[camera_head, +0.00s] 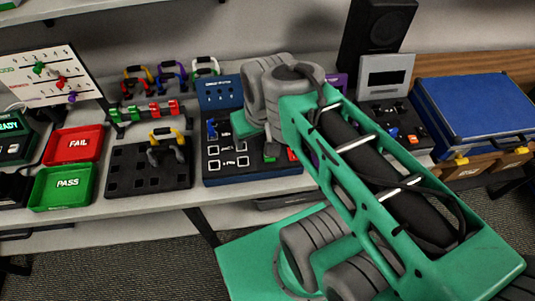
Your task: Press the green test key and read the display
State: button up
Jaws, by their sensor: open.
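A test unit with a dark display (10,126) stands at the far left, cut by the picture's edge. Its display reads "READY" in green letters. A small pale key shows below the display, but I cannot tell whether it is the green test key. My green and grey arm crosses the middle and right of the view. My gripper (271,150) shows only as a small grey part below the arm's end, over the black and blue board, far to the right of the test unit. It is open, and no object shows in it.
A red FAIL tray (73,145) and a green PASS tray (63,187) sit right of the test unit. A blue case (478,105) lies at the right.

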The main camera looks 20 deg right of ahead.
grip_shut()
dwell(0.8)
dwell(0.9)
